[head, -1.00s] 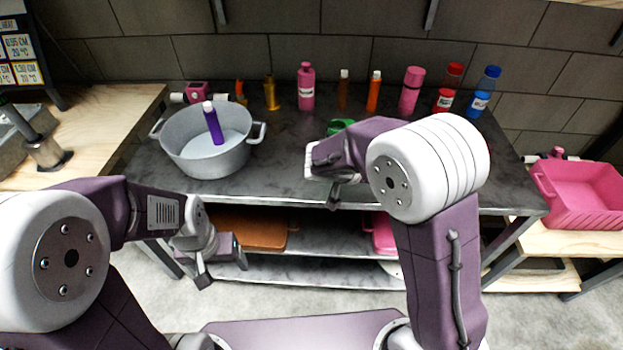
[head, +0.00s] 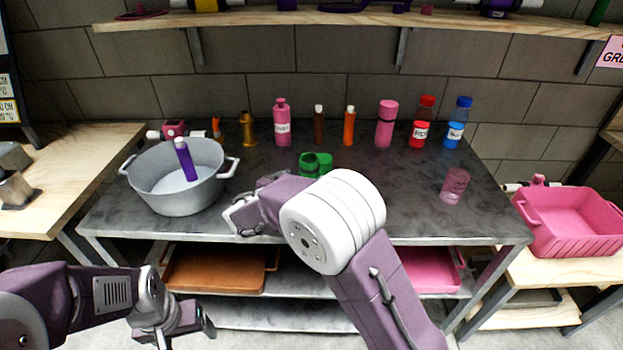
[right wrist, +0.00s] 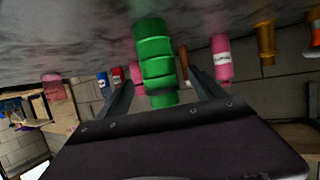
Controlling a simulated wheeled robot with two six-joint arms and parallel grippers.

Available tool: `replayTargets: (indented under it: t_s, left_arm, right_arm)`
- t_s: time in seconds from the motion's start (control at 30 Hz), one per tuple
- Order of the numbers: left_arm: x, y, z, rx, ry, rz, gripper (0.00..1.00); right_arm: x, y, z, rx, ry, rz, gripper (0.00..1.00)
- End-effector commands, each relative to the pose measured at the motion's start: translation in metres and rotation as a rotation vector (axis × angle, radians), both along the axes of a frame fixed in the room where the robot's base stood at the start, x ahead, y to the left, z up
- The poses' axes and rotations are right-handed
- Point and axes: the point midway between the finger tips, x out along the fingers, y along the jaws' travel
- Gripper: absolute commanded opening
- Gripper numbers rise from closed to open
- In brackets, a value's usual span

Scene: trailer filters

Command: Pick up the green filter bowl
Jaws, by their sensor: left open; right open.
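The green filter bowl (head: 316,164) stands on the dark table, behind and to the right of my right gripper in the head view. It looks like ribbed green pieces close together; I cannot tell whether they are one object. In the right wrist view the green bowl (right wrist: 155,62) appears upside down, between the open fingers of my right gripper (right wrist: 158,92), and I see no contact. In the head view my right gripper (head: 242,216) is near the table's front edge, its fingers unclear. My left gripper (head: 204,322) is open and empty, low in front of the table.
A grey pot (head: 178,196) holding a purple bottle (head: 186,160) stands on the left. Several bottles line the back, including a pink one (head: 282,124). A translucent pink cup (head: 454,187) stands at right. A pink crate (head: 570,235) sits on the side table. The right tabletop is mostly clear.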

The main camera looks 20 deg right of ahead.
Motion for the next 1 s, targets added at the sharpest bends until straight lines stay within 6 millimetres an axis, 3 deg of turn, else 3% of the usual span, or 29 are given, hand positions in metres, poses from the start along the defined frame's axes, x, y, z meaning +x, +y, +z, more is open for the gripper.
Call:
replayTargets:
  t_s: [0.47,0.7,0.93,0.97,1.0]
  left_arm:
    - [0.000,0.000,0.007,0.000,0.001,0.000,0.76]
    - [0.000,0.000,0.012,0.000,0.001,0.000,0.76]
    - [0.000,0.000,0.012,0.000,0.001,0.000,0.76]
    - [0.000,0.000,0.012,0.000,0.001,0.000,0.76]
    - [0.000,0.000,0.012,0.000,0.001,0.000,0.76]
  right_arm:
    - [0.035,-0.030,-0.016,-0.001,0.002,-0.002,0.77]
    - [0.062,-0.054,-0.031,-0.001,0.002,-0.002,0.77]
    - [0.065,-0.055,-0.032,0.000,0.000,0.001,0.77]
    - [0.065,-0.055,-0.032,0.000,0.000,0.001,0.74]
    - [0.065,-0.055,-0.032,0.000,0.001,0.000,0.63]
